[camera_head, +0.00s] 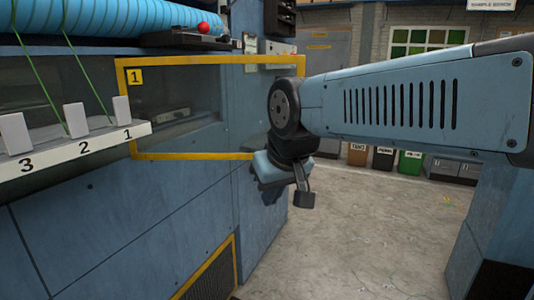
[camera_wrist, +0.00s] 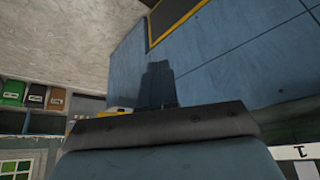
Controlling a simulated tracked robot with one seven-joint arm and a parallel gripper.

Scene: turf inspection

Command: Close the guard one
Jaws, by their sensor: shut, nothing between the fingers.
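Guard one is a clear panel in a yellow frame (camera_head: 190,156) with a yellow "1" label, at the blue machine's side in the head view. Its top bar runs right behind my wrist, and my arm hides part of its right end. I cannot tell whether it is fully closed. My gripper (camera_head: 272,187) points down in front of the machine near the frame's lower right corner; contact is unclear. In the wrist view my gripper (camera_wrist: 158,68) is shut and empty, beside the blue machine wall. A small yellow piece shows left of the fingers there.
A white ledge (camera_head: 70,157) numbered 3, 2, 1 carries white blocks with green cords at the left. A red knob (camera_head: 204,28) sits above the frame. Open floor (camera_head: 360,230) lies to the right, with bins (camera_head: 410,162) at the back.

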